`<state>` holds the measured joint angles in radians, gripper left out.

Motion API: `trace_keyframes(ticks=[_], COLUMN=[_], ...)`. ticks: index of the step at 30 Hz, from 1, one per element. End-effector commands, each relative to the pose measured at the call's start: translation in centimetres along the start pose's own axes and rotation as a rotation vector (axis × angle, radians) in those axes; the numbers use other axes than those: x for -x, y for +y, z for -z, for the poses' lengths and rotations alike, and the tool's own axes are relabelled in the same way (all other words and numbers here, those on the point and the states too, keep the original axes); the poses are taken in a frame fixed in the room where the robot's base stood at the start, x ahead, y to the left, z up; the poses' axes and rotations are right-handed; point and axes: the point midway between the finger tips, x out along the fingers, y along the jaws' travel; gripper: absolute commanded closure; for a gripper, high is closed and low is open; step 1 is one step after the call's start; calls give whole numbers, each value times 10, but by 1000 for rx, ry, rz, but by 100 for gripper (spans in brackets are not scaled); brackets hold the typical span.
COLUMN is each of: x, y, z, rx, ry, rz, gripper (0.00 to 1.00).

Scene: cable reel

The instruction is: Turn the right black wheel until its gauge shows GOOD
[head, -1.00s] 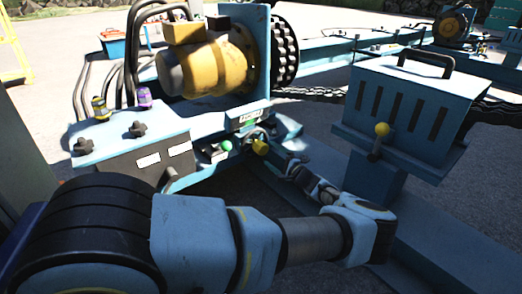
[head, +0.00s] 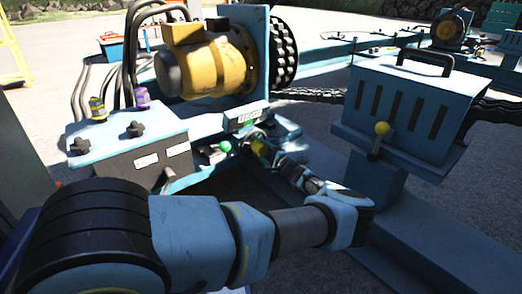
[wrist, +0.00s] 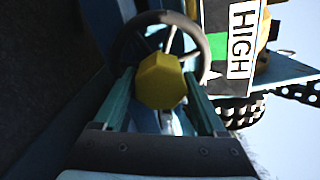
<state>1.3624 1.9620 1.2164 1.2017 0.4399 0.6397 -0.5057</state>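A dark wheel rim (wrist: 205,55) with spokes shows in the wrist view, with a yellow faceted knob (wrist: 160,80) in front of it. The knob also shows in the head view (head: 258,148). My gripper (wrist: 161,78) has its two teal fingers on either side of this knob. They look open, and I cannot tell whether either touches it. Beside the wheel is a gauge plate (wrist: 236,45), seen sideways, with a green patch and the word HIGH. In the head view the gauge (head: 250,116) is too small to read. In the head view my gripper (head: 275,158) partly hides the wheel.
A green knob (head: 225,146) sits just left of the wheel. A control box (head: 125,150) with two black star knobs stands further left. A slotted blue box (head: 405,105) and a lever with a yellow ball (head: 382,129) stand to the right, near my arm.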

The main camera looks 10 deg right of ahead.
Motion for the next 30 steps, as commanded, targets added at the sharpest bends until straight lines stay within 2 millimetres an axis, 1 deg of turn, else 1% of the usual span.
trace_keyframes(ticks=[1, 2, 18, 19, 30], x=[0, 0, 0, 0, 0], y=[0, 0, 1, 1, 1], z=[0, 0, 0, 0, 0], rx=[0, 0, 0, 0, 2], ry=[0, 0, 0, 0, 0], rz=[0, 0, -1, -1, -2], gripper=[33, 37, 97, 100, 100])
